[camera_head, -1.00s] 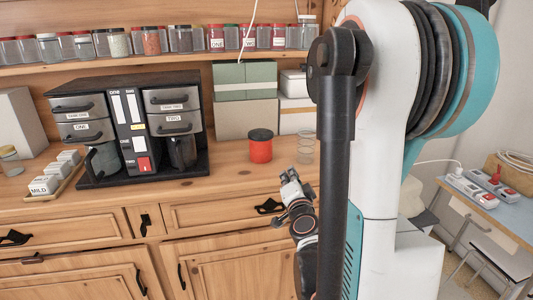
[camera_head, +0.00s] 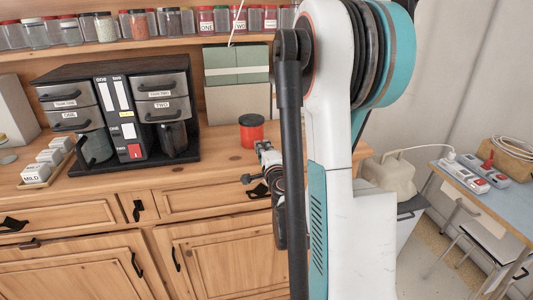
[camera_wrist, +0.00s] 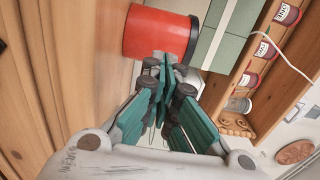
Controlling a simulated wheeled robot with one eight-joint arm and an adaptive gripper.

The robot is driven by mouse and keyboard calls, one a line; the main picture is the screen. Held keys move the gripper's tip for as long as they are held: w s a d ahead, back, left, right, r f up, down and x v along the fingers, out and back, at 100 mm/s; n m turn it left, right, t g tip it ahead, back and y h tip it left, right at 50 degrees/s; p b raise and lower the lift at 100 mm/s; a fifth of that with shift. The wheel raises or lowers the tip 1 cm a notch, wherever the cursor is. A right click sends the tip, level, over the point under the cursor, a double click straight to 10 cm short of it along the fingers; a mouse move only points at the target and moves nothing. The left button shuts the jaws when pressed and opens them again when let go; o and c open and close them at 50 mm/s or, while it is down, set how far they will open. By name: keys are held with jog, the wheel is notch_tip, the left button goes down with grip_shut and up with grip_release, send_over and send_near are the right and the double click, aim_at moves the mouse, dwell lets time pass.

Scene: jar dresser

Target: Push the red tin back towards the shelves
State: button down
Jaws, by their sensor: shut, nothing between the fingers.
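The red tin (camera_head: 251,133) with a black lid stands upright on the wooden dresser top, in front of the green and beige boxes. In the wrist view the red tin (camera_wrist: 157,33) lies sideways in the picture, just beyond my fingertips. My gripper (camera_head: 264,147) is at the front of the tin, slightly to its right. It also shows in the wrist view (camera_wrist: 163,66), with its teal fingers shut and nothing between them. The tips are very close to the tin; I cannot tell whether they touch it. The shelves (camera_head: 150,46) with jars run above and behind.
Green boxes (camera_head: 236,66) stand behind the tin. A black drawer organiser (camera_head: 120,113) is to its left, with a tray of small containers (camera_head: 46,163) beyond. The dresser top between organiser and tin is clear. My arm hides the area right of the tin.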

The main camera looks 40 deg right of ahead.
aim_at(257, 135)
jog(key=shift+b+x, duration=0.45)
jog(key=shift+x, duration=2.1)
jog(key=x, duration=0.6)
jog(key=shift+w+d+b, duration=0.1)
jog(key=shift+w+b, duration=0.05)
jog(key=shift+b, duration=0.15)
